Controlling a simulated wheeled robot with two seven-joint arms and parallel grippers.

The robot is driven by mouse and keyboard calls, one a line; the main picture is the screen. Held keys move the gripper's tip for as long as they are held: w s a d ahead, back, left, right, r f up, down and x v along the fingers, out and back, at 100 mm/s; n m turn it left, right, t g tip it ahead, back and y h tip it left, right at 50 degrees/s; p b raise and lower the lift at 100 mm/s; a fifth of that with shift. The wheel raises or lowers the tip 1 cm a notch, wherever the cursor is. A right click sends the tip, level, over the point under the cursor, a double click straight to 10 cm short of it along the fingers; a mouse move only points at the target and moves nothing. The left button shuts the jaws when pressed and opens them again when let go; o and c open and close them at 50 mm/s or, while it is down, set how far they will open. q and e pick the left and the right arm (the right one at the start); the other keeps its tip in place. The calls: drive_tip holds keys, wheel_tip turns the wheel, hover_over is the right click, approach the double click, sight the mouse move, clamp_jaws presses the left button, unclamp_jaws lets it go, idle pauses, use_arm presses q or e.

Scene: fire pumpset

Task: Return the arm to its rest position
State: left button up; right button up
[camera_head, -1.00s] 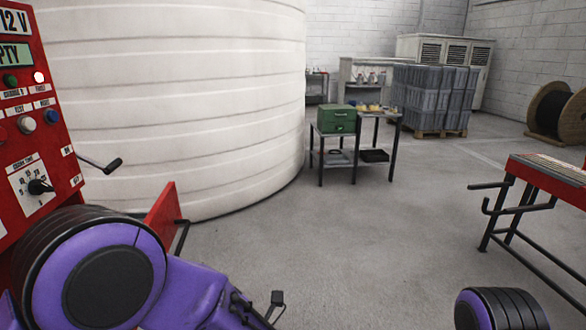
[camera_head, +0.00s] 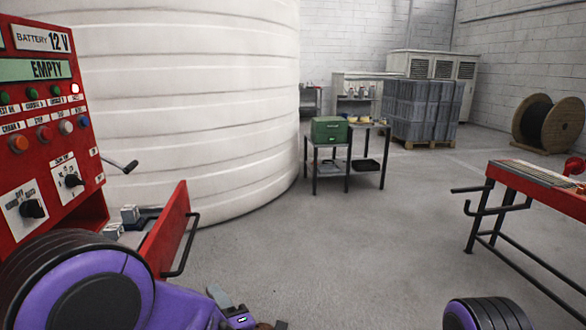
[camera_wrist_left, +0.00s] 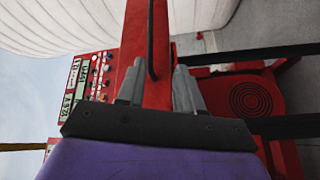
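My left arm (camera_head: 95,295) is purple and black and comes in at the bottom left of the head view, in front of the red control panel (camera_head: 40,150). In the left wrist view the grey fingers of my left gripper (camera_wrist_left: 160,66) stand apart. A red drawer-like part (camera_wrist_left: 150,90) with a black handle (camera_wrist_left: 152,40) shows between and beyond them. I see no grip on it. The same red part (camera_head: 165,240) and handle (camera_head: 184,250) stand right of the panel in the head view. My right arm (camera_head: 490,314) shows only at the bottom edge; its gripper is out of view.
A large white tank (camera_head: 195,110) stands behind the panel. A black table (camera_head: 347,165) carries a green box (camera_head: 329,129). A red workbench (camera_head: 540,185) stands at the right. The grey floor (camera_head: 340,255) between is clear.

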use_arm(q)
drive_tip(key=s+a+f+m+g+h+p, duration=0.1)
drive_tip(key=s+a+f+m+h+p, duration=0.1)
drive_tip(key=f+m+h, duration=0.35)
drive_tip(key=s+a+f+m+g+h+p, duration=0.25)
drive_tip(key=f+m, duration=0.35)
drive_tip(key=f, duration=0.3)
drive_tip(key=s+a+f+m+g+p, duration=0.1)
drive_tip(key=s+a+f+g, duration=0.1)
drive_tip(key=s, duration=0.6)
drive_tip(key=s+a+f+m+g+p, duration=0.1)
drive_tip(key=s+a+f+g+p, duration=0.1)
drive_tip(key=s, duration=0.7)
drive_tip(key=s+a+f+m+g+p, duration=0.1)
drive_tip(key=s+a+f+g, duration=0.3)
drive_tip(key=s, duration=0.4)
drive_tip(key=shift+s+a+f+h, duration=0.3)
drive_tip(key=shift+a+f, duration=0.55)
drive_tip(key=shift+f, duration=0.1)
